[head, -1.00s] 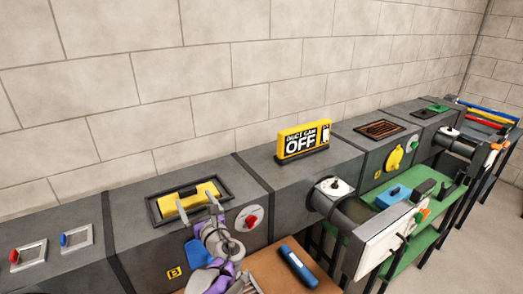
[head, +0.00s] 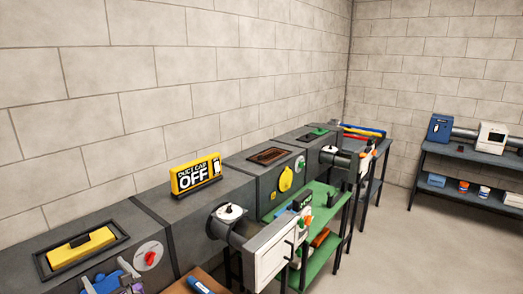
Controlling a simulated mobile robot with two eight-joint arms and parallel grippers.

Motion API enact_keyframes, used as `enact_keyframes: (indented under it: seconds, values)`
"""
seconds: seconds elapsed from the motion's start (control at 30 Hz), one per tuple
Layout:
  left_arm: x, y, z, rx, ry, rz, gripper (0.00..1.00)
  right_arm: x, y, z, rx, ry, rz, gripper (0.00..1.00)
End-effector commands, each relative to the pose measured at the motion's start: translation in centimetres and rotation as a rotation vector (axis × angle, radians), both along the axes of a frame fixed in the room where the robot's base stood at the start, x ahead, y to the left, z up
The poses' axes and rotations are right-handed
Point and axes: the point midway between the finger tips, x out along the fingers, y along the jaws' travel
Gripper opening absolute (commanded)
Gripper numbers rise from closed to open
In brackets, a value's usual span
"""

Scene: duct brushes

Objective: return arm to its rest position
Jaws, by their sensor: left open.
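My left gripper (head: 106,277) shows at the bottom left of the head view, cut off by the lower edge. Its jaws are open, and I see nothing held between them. It is in front of the grey duct (head: 152,213), just below the yellow-handled hatch (head: 80,250) and left of the red round knob (head: 150,258). Whether it touches the duct I cannot tell. Most of my left arm is out of the picture. My right gripper is not in view.
A side pipe and white panel (head: 272,261) stick out at centre. A blue-handled object (head: 200,286) lies on a brown surface. A green shelf (head: 325,250) stands beyond; open floor (head: 420,255) lies right.

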Motion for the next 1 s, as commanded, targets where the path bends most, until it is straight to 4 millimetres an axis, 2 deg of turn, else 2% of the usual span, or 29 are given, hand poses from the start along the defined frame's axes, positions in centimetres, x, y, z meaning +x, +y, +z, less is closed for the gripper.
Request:
enact_keyframes:
  seconds: [0.17, 0.37, 0.47, 0.6, 0.7, 0.83, 1.0]
  values:
    - [-4.3, -0.9, -1.0, -0.386, -0.195, 0.067, 1.00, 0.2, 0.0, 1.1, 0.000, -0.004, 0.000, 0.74]
    - [-10.2, -3.9, -3.7, -0.914, -0.459, 0.232, 1.00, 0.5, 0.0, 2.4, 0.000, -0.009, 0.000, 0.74]
    - [-13.8, -6.9, -5.6, -1.230, -0.615, 0.382, 1.00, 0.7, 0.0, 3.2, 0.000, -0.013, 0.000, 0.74]
    - [-18.7, -12.4, -8.2, -1.651, -0.818, 0.677, 1.00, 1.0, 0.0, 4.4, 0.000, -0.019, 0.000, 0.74]
    - [-21.5, -16.2, -9.4, -1.875, -0.921, 0.903, 1.00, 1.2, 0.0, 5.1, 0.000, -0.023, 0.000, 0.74]
    - [-23.8, -19.8, -10.1, -2.049, -1.000, 1.141, 1.00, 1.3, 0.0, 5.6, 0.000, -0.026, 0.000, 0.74]
    - [-24.9, -21.8, -10.4, -2.126, -1.033, 1.281, 1.00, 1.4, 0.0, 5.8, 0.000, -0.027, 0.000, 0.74]
